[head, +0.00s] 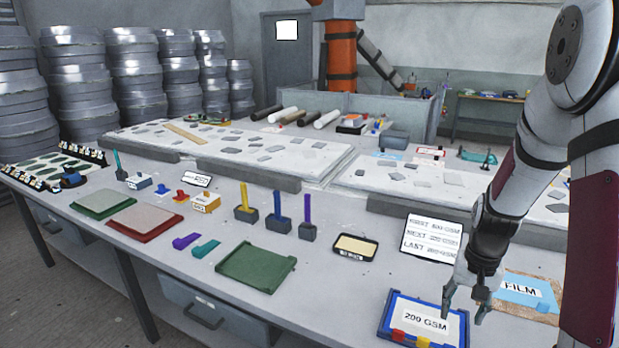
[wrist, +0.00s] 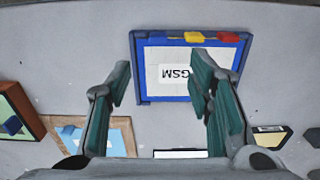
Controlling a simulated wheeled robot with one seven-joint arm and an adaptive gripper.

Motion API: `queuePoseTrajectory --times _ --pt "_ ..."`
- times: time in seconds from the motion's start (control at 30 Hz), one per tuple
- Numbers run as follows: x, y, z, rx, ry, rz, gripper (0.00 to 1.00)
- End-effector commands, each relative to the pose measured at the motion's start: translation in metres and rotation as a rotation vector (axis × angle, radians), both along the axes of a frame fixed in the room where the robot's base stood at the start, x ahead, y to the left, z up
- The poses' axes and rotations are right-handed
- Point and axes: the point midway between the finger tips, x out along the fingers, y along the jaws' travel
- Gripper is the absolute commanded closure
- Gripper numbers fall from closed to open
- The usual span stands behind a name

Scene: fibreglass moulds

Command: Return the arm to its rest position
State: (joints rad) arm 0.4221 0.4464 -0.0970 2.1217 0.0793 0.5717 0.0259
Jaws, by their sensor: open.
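My gripper (head: 466,302) is open and empty, hanging over the right part of the bench, its fingers pointing down. It is above the right part of a blue-framed tray (head: 383,325) with a white "200 GSM" label and a yellow and a red clip on its near edge. In the wrist view my gripper (wrist: 163,100) shows two green-padded fingers spread wide, with the blue-framed tray (wrist: 139,75) beyond them. Whether the fingertips touch the tray cannot be told. My arm comes down from the upper right in the head view.
A yellow-topped black tray (head: 356,246) and a green board (head: 255,267) lie to the left.

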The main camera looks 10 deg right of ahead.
Motion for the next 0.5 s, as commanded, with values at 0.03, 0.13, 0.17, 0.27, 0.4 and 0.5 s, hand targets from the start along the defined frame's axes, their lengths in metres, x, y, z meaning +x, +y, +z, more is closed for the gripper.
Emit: queuePoseTrajectory --times 0.03,0.13,0.17,0.27,0.4,0.5 --pt "0.001 0.005 0.010 -0.004 -0.012 0.013 0.53" --pt "0.003 0.021 0.037 -0.013 -0.046 0.052 0.53" --pt "0.003 0.027 0.047 -0.016 -0.057 0.067 0.53" --pt "-0.001 0.051 0.083 -0.028 -0.101 0.125 0.53" --pt "-0.013 0.085 0.127 -0.044 -0.161 0.205 0.53" --pt "-0.027 0.107 0.155 -0.056 -0.201 0.261 0.53"
